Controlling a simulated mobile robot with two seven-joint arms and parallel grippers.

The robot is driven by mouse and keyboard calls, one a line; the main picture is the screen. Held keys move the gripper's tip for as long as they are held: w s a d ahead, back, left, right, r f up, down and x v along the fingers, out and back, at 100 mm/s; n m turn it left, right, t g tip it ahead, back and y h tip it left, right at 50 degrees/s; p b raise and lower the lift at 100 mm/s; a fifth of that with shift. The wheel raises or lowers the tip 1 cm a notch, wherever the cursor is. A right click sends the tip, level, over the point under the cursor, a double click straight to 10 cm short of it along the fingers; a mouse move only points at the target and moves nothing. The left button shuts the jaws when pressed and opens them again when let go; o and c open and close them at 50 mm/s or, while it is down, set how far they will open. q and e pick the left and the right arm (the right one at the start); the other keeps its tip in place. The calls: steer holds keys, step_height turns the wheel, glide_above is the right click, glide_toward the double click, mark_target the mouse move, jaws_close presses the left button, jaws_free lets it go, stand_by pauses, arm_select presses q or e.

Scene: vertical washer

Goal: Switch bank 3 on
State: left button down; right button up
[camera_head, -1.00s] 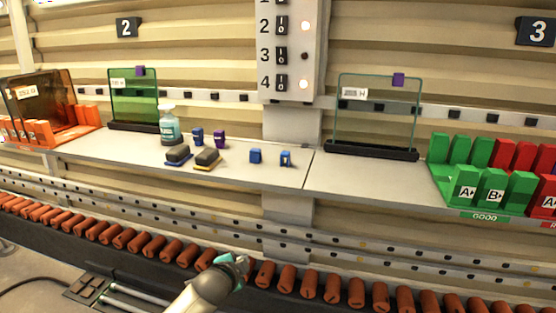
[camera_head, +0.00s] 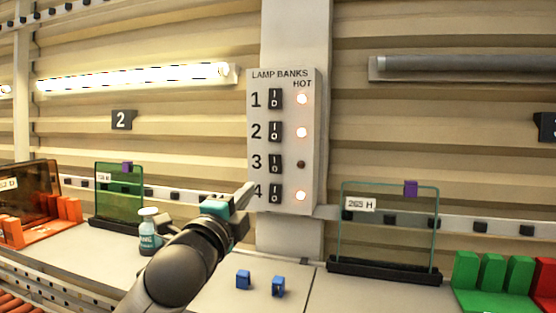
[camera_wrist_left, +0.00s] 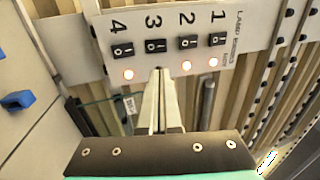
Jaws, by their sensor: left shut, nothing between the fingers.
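The white lamp bank panel (camera_head: 287,84) has a column of black rocker switches marked I and O, numbered 1 at the top to 4 at the bottom. Bank 3's switch (camera_head: 275,164) has a dark indicator (camera_head: 301,164) beside it; the indicators of 1, 2 and 4 glow. My left gripper (camera_head: 249,188) is shut and empty, its tips near the panel's lower left edge by the 4. In the left wrist view the panel is turned over, and the fingertips (camera_wrist_left: 160,73) appear just below bank 3's switch (camera_wrist_left: 155,46). Contact is not visible. My right gripper is out of view.
A lit tube lamp (camera_head: 140,77) hangs at left and an unlit one (camera_head: 460,66) at right.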

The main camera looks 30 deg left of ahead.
arm_select(q)
steer(key=p, duration=0.3)
glide_toward(274, 159)
steer(key=x, duration=0.7)
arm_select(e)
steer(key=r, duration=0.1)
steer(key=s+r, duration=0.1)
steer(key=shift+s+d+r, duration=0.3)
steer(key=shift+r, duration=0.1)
